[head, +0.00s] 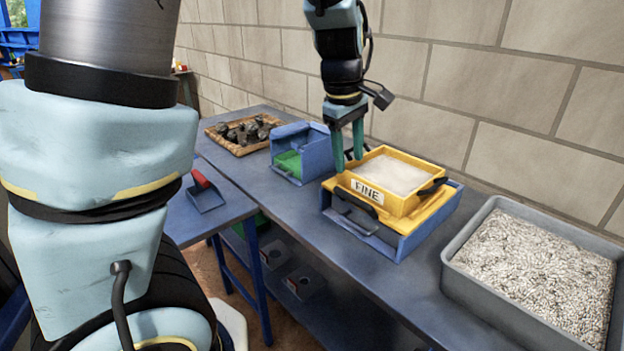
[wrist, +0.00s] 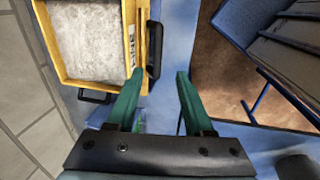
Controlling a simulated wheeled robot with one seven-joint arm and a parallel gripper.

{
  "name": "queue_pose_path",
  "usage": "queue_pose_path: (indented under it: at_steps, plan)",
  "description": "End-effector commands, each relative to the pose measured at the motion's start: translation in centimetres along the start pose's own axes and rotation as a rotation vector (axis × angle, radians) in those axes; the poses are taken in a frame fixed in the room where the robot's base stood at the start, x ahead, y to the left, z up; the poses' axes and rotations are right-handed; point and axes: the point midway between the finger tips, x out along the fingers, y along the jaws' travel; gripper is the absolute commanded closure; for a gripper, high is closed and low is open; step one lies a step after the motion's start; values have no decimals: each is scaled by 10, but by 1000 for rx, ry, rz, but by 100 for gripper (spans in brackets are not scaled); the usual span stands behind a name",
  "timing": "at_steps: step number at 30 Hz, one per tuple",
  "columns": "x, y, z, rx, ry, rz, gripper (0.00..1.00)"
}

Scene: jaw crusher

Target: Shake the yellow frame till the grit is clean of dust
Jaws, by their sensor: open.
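The yellow frame (head: 408,208), labelled FINE, sits on a blue box (head: 418,235) on the bench. Pale material (head: 392,174) fills its inside; whether that is dust or grit I cannot tell. Dark handles show on its near and right sides. My gripper (head: 347,166) is open and empty, pointing down at the frame's left corner. In the wrist view my gripper (wrist: 158,75) shows two green fingers apart. The yellow frame (wrist: 136,45) lies to their upper left there, with a black handle (wrist: 153,48) just above and left of the gap. Contact with the frame is unclear.
A grey tray of pale grit (head: 535,265) stands to the right. A blue box with a green inside (head: 300,152) and a wooden tray of dark rocks (head: 240,134) stand to the left. A red-handled scoop (head: 206,194) lies on the side table. A block wall backs the bench.

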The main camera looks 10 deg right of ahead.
Motion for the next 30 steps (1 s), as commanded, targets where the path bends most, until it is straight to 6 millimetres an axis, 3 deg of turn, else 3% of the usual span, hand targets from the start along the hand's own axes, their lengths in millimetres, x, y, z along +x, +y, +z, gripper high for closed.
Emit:
queue_pose_path:
  at_steps: [8, 21, 30]
  plan:
    - [8, 9, 9, -21, -5, 1, 48]
    - [83, 8, 8, -24, -4, -1, 48]
    - [107, 9, 9, -20, -5, 3, 48]
